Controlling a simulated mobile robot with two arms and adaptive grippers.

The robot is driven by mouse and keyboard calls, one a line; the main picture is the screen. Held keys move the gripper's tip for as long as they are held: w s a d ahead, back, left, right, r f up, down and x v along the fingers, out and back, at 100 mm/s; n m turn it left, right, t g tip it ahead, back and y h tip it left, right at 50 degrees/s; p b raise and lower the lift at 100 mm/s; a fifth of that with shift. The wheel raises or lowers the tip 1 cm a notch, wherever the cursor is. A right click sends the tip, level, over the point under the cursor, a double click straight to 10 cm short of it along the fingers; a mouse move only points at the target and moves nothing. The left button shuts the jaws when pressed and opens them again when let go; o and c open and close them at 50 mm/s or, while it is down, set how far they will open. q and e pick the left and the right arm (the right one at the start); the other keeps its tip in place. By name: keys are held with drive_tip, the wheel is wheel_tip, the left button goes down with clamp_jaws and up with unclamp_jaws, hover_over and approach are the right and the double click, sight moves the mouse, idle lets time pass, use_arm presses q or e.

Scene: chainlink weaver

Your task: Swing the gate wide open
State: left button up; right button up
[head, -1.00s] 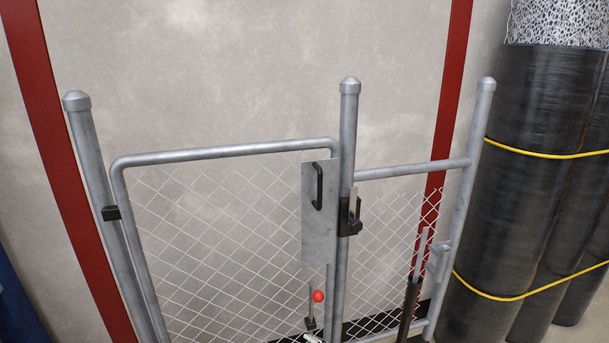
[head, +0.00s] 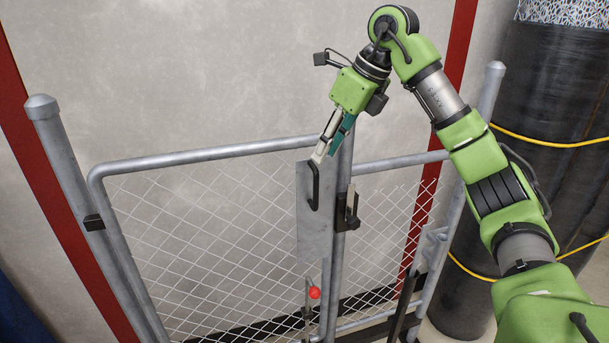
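The grey metal gate (head: 200,155) with chainlink mesh stands in line with the fence, its free edge beside the middle post (head: 345,165). A metal plate on it carries a black pull handle (head: 314,188). A black latch (head: 348,212) sits on the middle post. A red ball knob (head: 314,293) on a short rod is low on the gate. My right gripper (head: 321,154) points down at the top of the plate, just above the handle; I cannot tell whether it touches. Its fingers overlap in this view, so their opening is unclear. My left gripper is out of view.
The left post (head: 58,150) bears a black hinge piece (head: 94,222). A short mesh fence panel (head: 395,164) adjoins the gate on the right. Tall black rolls with yellow straps (head: 545,90) stand at the right. A wall with red uprights is behind.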

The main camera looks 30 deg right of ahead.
sight(318, 180)
drive_tip(key=shift+h, duration=0.4)
drive_tip(key=x, duration=0.4)
drive_tip(key=d+p+x, duration=0.1)
drive_tip(key=x, duration=0.3)
drive_tip(key=p+x, duration=0.1)
drive_tip(key=x, duration=0.3)
drive_tip(key=shift+s+d+f, duration=0.1)
drive_tip(key=shift+s+d, duration=0.05)
drive_tip(key=shift+d, duration=0.05)
clamp_jaws()
